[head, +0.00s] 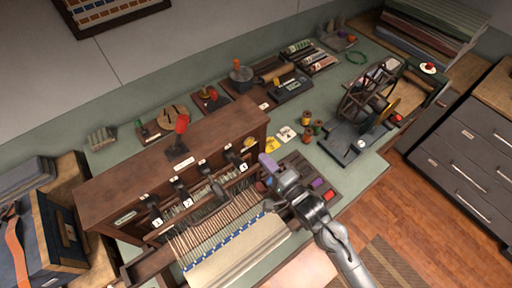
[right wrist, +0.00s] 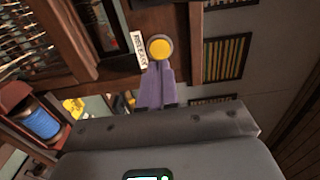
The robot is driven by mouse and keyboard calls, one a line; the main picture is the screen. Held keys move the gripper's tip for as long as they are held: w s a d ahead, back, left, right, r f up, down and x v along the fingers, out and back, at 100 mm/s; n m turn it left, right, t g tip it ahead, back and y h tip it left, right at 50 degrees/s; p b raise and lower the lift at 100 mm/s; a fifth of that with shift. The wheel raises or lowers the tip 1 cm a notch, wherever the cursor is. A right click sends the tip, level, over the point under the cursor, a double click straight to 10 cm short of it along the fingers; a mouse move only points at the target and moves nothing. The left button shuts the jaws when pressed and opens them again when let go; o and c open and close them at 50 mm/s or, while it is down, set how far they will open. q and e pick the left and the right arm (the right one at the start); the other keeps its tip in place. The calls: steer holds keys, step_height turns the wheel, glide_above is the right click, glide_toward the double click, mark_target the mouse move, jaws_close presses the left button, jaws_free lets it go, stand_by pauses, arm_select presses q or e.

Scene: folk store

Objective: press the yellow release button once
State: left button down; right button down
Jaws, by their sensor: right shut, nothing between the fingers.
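In the head view the button (head: 249,142) shows small at the cabinet's right end. My right gripper (head: 266,160) has purple fingers and is shut and empty, just right of the button. In the right wrist view its fingertips (right wrist: 155,72) lie just below the button and overlap its lower edge. I cannot tell whether they touch it. My left gripper is not in view.
Numbered levers stand along the cabinet front above the woven cloth (head: 235,250). A tray of coloured spools (head: 318,183) lies beneath my right arm. Yellow and white cards (head: 287,134), thread spools and a spinning wheel (head: 368,100) stand on the green table to the right.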

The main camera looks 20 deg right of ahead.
mark_target(250, 144)
steer(key=p+x, duration=0.1)
steer(key=x, duration=0.4)
steer(key=shift+w, duration=0.1)
steer(key=shift+w+a, duration=0.15)
steer(key=shift+w, duration=0.4)
steer(key=shift+w+f, duration=0.1)
steer(key=shift+f, duration=0.05)
